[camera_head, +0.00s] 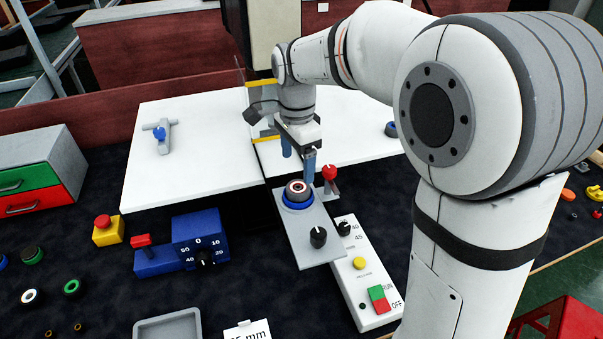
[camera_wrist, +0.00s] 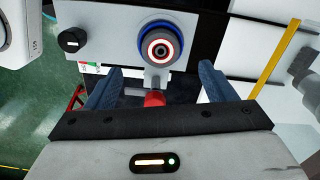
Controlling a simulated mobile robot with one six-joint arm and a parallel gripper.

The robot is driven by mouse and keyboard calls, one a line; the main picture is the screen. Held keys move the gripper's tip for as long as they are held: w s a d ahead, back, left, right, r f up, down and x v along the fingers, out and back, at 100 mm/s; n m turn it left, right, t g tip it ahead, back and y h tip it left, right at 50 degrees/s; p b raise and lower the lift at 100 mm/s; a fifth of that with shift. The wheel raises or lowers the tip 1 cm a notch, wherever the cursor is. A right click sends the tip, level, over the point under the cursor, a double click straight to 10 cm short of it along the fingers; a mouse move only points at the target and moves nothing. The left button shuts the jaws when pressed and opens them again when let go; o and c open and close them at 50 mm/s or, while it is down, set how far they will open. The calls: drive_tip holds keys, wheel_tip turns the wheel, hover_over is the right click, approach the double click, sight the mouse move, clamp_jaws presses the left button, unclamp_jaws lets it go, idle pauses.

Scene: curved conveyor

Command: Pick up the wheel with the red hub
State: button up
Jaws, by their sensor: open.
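The wheel with the red hub (camera_head: 298,188) is dark, with a pale and red ring around its dark centre. It sits in a blue round seat (camera_head: 297,205) on a grey plate (camera_head: 318,243). In the wrist view the wheel (camera_wrist: 159,47) is at the upper middle, beyond the fingertips. My gripper (camera_head: 298,156) is open and empty, with blue fingers pointing down. It is above and slightly behind the wheel, apart from it. In the wrist view the gripper (camera_wrist: 158,80) has its fingers wide apart, with a red knob (camera_wrist: 153,98) showing between them.
A white control box (camera_head: 362,265) is at the right. A blue dial unit (camera_head: 200,238) and loose wheels (camera_head: 32,255) are at the left. White boards (camera_head: 205,180) lie behind.

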sight(298, 187)
wheel_tip(298, 187, down, 7)
drive_tip(key=shift+w+f+p, duration=0.15)
drive_tip(key=shift+p, duration=0.35)
drive_tip(key=c, duration=1.1)
